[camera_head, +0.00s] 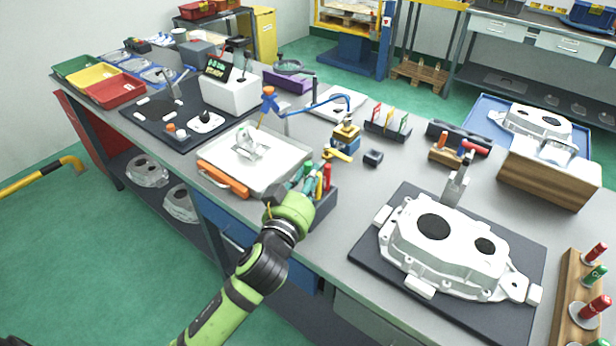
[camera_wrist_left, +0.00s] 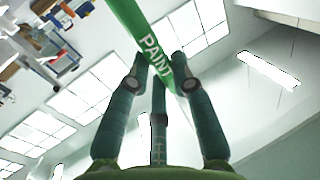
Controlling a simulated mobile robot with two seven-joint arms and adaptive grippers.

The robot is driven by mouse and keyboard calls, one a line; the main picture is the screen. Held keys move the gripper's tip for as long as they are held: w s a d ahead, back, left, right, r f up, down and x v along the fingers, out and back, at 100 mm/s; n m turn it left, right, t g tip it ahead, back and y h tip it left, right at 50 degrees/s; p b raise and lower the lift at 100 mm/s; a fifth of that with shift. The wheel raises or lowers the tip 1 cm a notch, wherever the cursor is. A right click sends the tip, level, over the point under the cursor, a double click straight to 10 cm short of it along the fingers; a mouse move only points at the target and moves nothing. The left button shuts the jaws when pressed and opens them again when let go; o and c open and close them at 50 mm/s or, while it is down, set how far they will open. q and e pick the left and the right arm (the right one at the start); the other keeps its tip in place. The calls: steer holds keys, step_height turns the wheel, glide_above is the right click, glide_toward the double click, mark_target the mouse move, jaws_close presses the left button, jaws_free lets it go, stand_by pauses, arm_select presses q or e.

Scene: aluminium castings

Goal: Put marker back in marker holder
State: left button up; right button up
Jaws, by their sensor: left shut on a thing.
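My left gripper (camera_head: 299,181) is in the middle of the head view, at the front edge of the bench. Its teal fingers are shut on a green marker, which in the left wrist view (camera_wrist_left: 148,38) bears the word PAINT and runs at a slant between the fingertips (camera_wrist_left: 160,66). In the head view the fingers largely hide this marker. The dark marker holder (camera_head: 326,205) stands just right of the gripper, partly hidden by it. A red marker (camera_head: 327,177) and a yellow one (camera_head: 319,186) stand upright in it. My right gripper is not in view.
A small brass-topped block (camera_head: 345,136) and a black block (camera_head: 373,158) stand behind the holder. A large casting (camera_head: 445,250) lies on a dark mat to the right.

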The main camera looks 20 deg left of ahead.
arm_select(q)
steer(key=shift+f+b, duration=2.25)
steer(key=shift+f, duration=0.55)
steer(key=o, duration=1)
steer(key=shift+r, duration=0.1)
steer(key=s, duration=1.2)
steer(key=shift+a, duration=0.15)
